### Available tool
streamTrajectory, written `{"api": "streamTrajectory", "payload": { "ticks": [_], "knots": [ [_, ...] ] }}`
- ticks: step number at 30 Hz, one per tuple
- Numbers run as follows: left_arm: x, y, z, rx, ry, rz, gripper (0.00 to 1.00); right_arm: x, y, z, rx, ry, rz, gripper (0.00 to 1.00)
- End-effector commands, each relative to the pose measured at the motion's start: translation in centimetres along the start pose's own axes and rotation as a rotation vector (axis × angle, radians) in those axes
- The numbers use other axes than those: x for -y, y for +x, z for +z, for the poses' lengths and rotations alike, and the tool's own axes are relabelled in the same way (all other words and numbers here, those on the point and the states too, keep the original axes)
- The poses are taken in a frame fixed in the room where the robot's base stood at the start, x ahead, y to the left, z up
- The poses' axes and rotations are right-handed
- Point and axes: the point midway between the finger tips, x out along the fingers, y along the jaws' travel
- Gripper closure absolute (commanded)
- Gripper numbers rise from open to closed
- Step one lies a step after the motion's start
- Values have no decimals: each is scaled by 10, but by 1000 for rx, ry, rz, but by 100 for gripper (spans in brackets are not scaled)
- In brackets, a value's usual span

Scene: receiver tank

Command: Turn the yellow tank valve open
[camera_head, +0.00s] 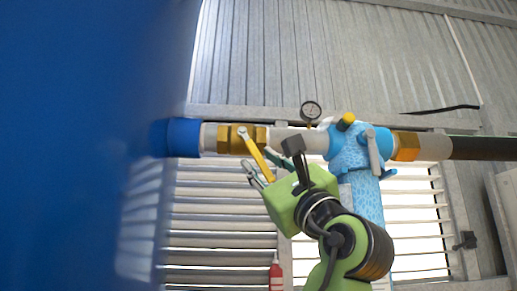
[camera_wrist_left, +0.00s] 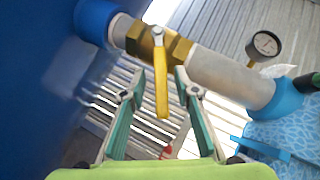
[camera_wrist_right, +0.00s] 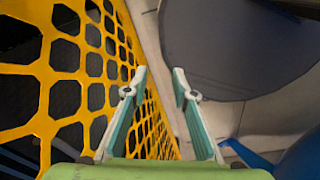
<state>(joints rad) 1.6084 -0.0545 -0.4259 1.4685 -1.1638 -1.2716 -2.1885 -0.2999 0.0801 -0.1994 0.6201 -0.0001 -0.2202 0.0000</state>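The yellow valve handle (camera_head: 257,155) hangs from the brass valve body (camera_head: 228,138) on the pipe beside the blue tank (camera_head: 80,140). In the head view it slants down to the right. In the left wrist view the handle (camera_wrist_left: 161,82) points down between the fingers of my left gripper (camera_wrist_left: 166,82). The fingers are apart, one on each side, with gaps to the handle. In the head view my left gripper (camera_head: 262,170) is just below the valve. My right gripper (camera_wrist_right: 160,80) is open and empty in the right wrist view, away from the valve.
A blue pump-like fitting (camera_head: 358,150) with a grey lever stands right of the valve. A pressure gauge (camera_head: 311,111) sits above the pipe. A red extinguisher (camera_head: 276,275) is below. A yellow perforated panel (camera_wrist_right: 65,65) lies left of my right gripper.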

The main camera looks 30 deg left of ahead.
Motion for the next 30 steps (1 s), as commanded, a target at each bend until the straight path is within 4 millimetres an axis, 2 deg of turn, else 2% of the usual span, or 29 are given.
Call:
{"api": "streamTrajectory", "payload": {
  "ticks": [10,11,14,20,30],
  "knots": [
    [0,5,-1,-2,0,0,72,0,-2,0,0,0,0,75],
    [0,5,-1,-2,1,0,74,0,-2,0,0,-1,0,75],
    [0,5,-1,-2,0,0,100,0,-2,0,0,-1,0,75],
    [0,5,0,-2,-2,3,100,0,-4,0,0,-1,0,75],
    [20,9,3,-7,-148,149,100,0,-33,-3,0,-1,0,75]
  ]
}}
